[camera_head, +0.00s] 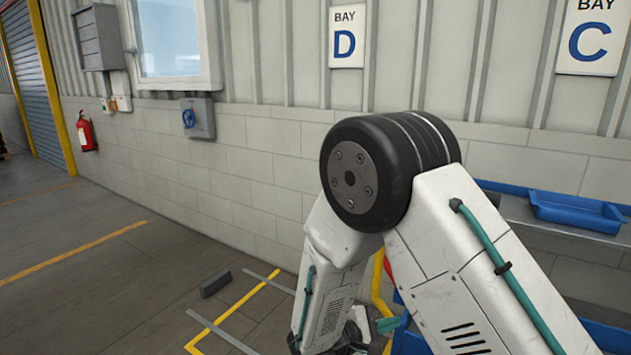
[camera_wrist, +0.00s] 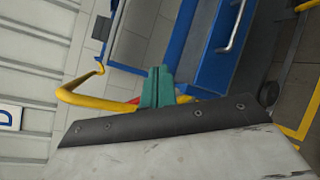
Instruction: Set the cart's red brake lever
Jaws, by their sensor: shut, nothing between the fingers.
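The cart is blue and shows in the wrist view (camera_wrist: 207,65), with a yellow handle bar (camera_wrist: 78,97). A small red piece (camera_wrist: 133,101), likely the brake lever, shows just beside my gripper (camera_wrist: 158,75); most of it is hidden behind the teal fingers. My gripper is shut and empty. I cannot tell whether it touches the red piece. In the head view, the gripper (camera_head: 388,325) is low beside the yellow bar (camera_head: 377,285), partly covered by my arm. A red sliver (camera_head: 389,267) shows there at my arm's edge.
A dark block (camera_head: 215,284) lies on the floor by yellow and grey floor markings (camera_head: 235,310). A blue tray (camera_head: 575,212) rests on a shelf along the wall at right. A fire extinguisher (camera_head: 86,132) hangs at far left. The floor at left is clear.

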